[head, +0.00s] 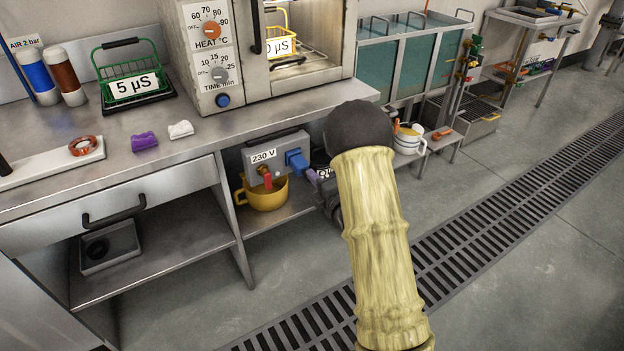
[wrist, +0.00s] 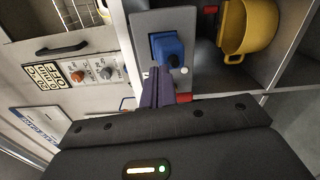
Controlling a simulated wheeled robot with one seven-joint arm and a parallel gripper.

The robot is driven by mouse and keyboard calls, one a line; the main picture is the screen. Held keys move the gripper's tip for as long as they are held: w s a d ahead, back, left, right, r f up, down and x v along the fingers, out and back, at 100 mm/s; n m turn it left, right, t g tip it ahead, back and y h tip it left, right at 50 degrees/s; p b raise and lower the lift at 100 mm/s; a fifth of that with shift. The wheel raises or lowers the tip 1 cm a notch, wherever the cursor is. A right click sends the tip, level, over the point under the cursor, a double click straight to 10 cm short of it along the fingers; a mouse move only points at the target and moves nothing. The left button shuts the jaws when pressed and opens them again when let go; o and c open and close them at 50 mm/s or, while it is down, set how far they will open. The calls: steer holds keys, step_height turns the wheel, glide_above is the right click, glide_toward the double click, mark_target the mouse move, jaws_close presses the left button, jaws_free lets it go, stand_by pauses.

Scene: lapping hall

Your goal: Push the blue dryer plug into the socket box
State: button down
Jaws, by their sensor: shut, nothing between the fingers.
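The grey socket box (head: 279,146), labelled 230 V, is on the lower shelf under the bench; it also shows in the wrist view (wrist: 143,22). The blue dryer plug (head: 296,160) is at the right side of the box. In the wrist view the plug (wrist: 168,48) sits against the box face; how deep it is in cannot be told. My gripper (head: 314,177) is close to the plug's right side. In the wrist view its dark purple fingers (wrist: 158,72) are shut and empty, with tips at the plug's near end; touching or just apart I cannot tell.
A yellow mug (head: 264,196) stands just below the box, with a red part (head: 267,181) above it. The oven (head: 228,60) stands on the bench above. A grey drawer (head: 120,195) is at the left. A floor grate (head: 480,205) runs at the right.

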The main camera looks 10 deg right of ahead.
steer(key=p+v, duration=0.9)
steer(key=v, duration=0.8)
steer(key=shift+s, duration=0.2)
